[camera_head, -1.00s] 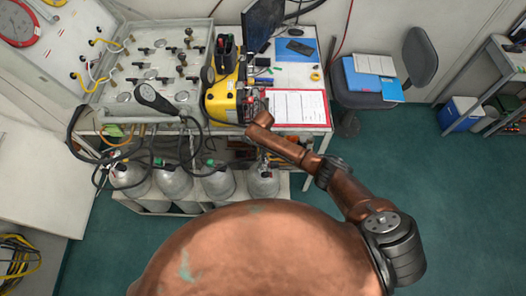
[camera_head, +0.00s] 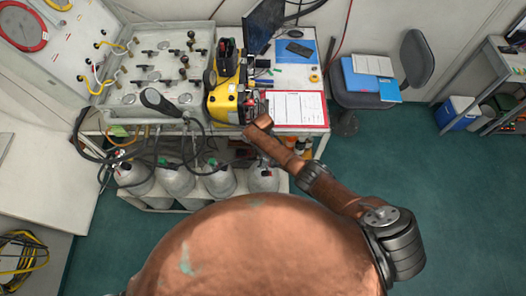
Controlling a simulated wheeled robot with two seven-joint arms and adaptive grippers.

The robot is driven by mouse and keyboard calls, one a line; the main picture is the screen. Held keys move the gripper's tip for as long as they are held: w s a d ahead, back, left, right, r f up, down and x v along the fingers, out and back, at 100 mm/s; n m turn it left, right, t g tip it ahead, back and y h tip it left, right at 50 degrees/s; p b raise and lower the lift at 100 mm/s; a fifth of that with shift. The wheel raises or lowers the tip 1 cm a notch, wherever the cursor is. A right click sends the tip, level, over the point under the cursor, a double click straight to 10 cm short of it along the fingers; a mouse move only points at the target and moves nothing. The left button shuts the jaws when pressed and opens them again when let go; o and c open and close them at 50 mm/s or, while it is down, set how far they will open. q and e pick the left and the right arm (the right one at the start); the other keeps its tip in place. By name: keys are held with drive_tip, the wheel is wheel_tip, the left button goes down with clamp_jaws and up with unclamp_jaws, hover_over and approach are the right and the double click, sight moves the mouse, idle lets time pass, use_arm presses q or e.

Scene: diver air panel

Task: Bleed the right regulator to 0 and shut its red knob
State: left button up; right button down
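The air panel (camera_head: 205,68) is a pale tray-like console at the upper left, with round gauges (camera_head: 154,76), dark T-handles and small knobs. I cannot make out a red knob or read a gauge at this size. A black handset-like object (camera_head: 160,102) with a dark cable lies over the panel's front edge. My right arm reaches from the lower right towards the table's front edge, just right of the yellow case. No gripper fingers can be made out on it. My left gripper is not in view.
A yellow case (camera_head: 224,103) stands right of the panel, beside a red-edged sheet (camera_head: 297,108). Several grey cylinders (camera_head: 219,180) with hoses stand below the table front. A chair (camera_head: 418,58) holds blue folders. Green floor (camera_head: 450,190) is clear at right.

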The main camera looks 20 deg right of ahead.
drive_tip(key=m+p, duration=0.1)
drive_tip(key=m, duration=0.2)
drive_tip(key=shift+r+m, duration=0.1)
drive_tip(key=shift+m, duration=0.2)
drive_tip(key=shift+m+p, duration=0.3)
drive_tip(key=shift+m, duration=1.4)
drive_tip(key=c, duration=1.9)
unclamp_jaws()
wheel_tip(320, 180, up, 12)
drive_tip(key=shift+f, duration=0.1)
